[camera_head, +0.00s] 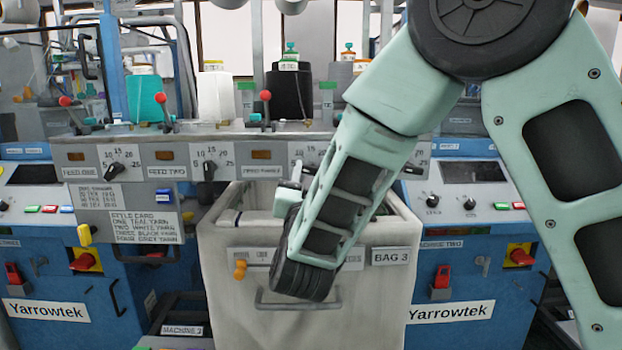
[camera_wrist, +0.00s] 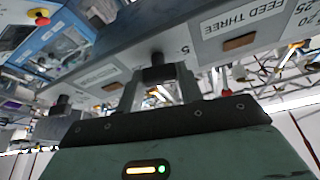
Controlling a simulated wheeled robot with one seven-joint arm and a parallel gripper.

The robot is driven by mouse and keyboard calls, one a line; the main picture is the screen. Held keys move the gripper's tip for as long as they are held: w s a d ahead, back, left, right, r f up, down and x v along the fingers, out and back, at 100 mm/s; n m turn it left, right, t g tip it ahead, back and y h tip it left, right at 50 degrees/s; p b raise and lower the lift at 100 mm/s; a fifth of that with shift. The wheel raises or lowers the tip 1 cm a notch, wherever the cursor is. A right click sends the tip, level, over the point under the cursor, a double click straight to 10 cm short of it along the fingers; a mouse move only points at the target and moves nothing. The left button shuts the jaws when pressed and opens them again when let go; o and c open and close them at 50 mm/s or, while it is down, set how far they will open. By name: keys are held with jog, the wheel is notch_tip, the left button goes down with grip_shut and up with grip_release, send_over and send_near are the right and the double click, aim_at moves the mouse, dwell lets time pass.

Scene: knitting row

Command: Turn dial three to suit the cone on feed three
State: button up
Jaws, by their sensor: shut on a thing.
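My gripper (camera_wrist: 158,75) is shut on a dark dial knob (camera_wrist: 155,62), with one finger on each side of it. A "5" shows beside this knob; the rest of its scale and its pointer are hidden. The feed three label (camera_wrist: 236,16) is beside the dial's plate. In the head view my gripper (camera_head: 294,186) is at the panel, just right of the feed three label (camera_head: 262,172), and covers most of dial three. A black cone (camera_head: 290,92) stands above that part of the panel. The style card (camera_head: 145,227) seems to read "three black yarn".
Dial one (camera_head: 115,171) and dial two (camera_head: 208,170) are on the same panel to the left. A teal cone (camera_head: 145,98) and a white cone (camera_head: 214,97) stand above. Red-tipped levers (camera_head: 265,97) rise from the rail. The bag 3 bin (camera_head: 228,285) is below my gripper.

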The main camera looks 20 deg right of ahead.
jog(key=shift+a+m+g+h+b, duration=0.1)
jog(key=shift+m+g+h+b, duration=0.45)
jog(key=shift+m+b, duration=1.1)
jog(key=shift+d+m+g+h+b, duration=0.1)
jog(key=shift+m+g+h+b, duration=0.45)
jog(key=shift+m+b, duration=1.05)
jog(key=shift+a+m+g+h+b, duration=0.1)
jog(key=shift+m+g+h+b, duration=0.45)
jog(key=shift+m+b, duration=1.1)
jog(key=shift+g, duration=0.25)
jog(key=o, duration=1)
jog(key=b+v, duration=0.1)
jog(key=v, duration=1.6)
jog(key=shift+s+a+f, duration=0.1)
jog(key=shift+s, duration=0.05)
